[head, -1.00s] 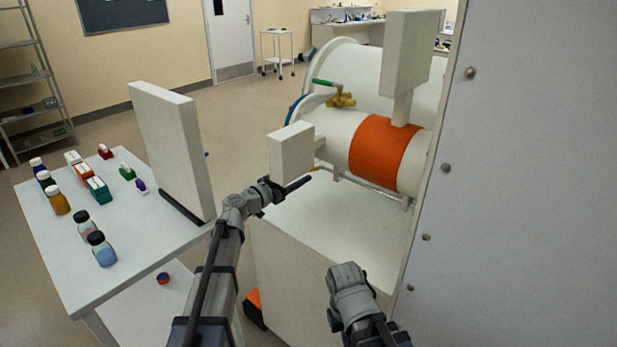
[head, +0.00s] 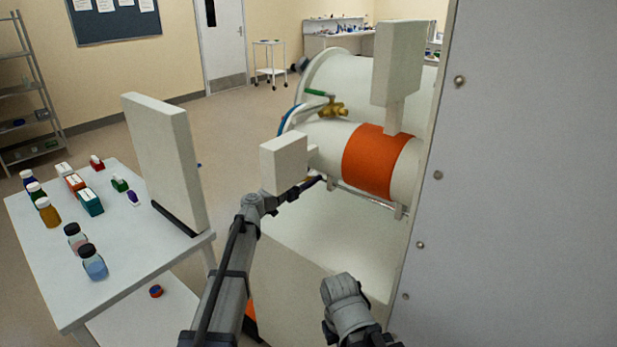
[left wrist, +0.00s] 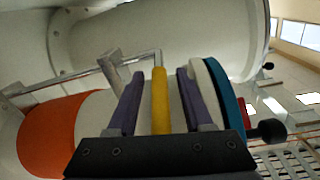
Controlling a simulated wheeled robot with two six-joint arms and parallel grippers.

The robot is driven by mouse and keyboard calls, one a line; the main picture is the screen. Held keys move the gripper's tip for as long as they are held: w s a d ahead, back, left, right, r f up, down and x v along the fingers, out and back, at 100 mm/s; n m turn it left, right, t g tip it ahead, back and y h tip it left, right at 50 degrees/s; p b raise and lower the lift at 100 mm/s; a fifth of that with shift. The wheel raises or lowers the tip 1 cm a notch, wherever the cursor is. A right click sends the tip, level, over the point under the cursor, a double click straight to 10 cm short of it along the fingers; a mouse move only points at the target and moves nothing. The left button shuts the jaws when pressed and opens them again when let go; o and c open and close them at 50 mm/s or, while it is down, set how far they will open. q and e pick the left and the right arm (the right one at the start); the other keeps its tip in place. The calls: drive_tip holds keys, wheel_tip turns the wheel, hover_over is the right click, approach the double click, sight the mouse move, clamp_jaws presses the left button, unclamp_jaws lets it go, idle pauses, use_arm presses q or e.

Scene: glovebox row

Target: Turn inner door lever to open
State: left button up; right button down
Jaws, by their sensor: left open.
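The lever (left wrist: 160,105) has a yellow grip and a thin metal arm, and shows in the left wrist view. My left gripper (left wrist: 160,75) is open, with a purple finger on each side of the yellow grip. Gaps show between both fingers and the grip. In the head view my left gripper (head: 311,183) reaches in at the white antechamber tube (head: 325,140) with its orange band (head: 375,160), just below a white box. The blue-edged round end (left wrist: 226,95) lies right of the fingers in the left wrist view. Of my right arm only a grey link shows; its jaws are hidden.
A brass valve with a green handle (head: 325,106) sits above the tube. A white box (head: 284,163) is close above my left gripper. A white panel (head: 165,160) stands on the side table (head: 125,265) with bottles and small boxes. A grey wall (head: 520,200) closes the right.

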use_arm(q)
clamp_jaws()
idle(0.3)
idle(1.1)
